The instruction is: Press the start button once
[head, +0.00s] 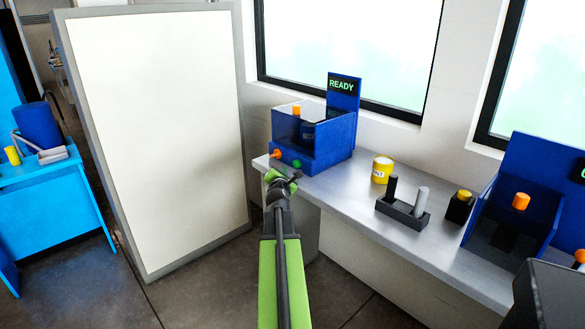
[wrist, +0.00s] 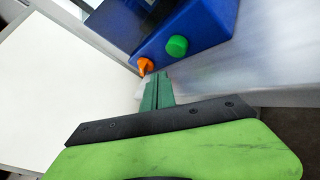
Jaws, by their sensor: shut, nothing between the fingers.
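A blue machine (head: 312,148) stands on the grey bench with a dark screen (head: 342,86) reading READY in green. Its front face carries a round green button (head: 297,163) and an orange knob (head: 277,153) to its left. The wrist view shows the green button (wrist: 177,46) and the orange knob (wrist: 145,66) up close. My gripper (head: 281,176) is shut and empty in front of this face. In the wrist view its fingertips (wrist: 159,74) lie just below the green button and right of the orange knob; I cannot tell whether they touch anything.
On the bench (head: 345,203) stand a yellow can (head: 382,170), a dark holder (head: 402,214) with two cylinders, and a small black block with a yellow top (head: 460,205). A second blue machine (head: 540,178) stands at right. A white panel (head: 160,130) stands close on the left.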

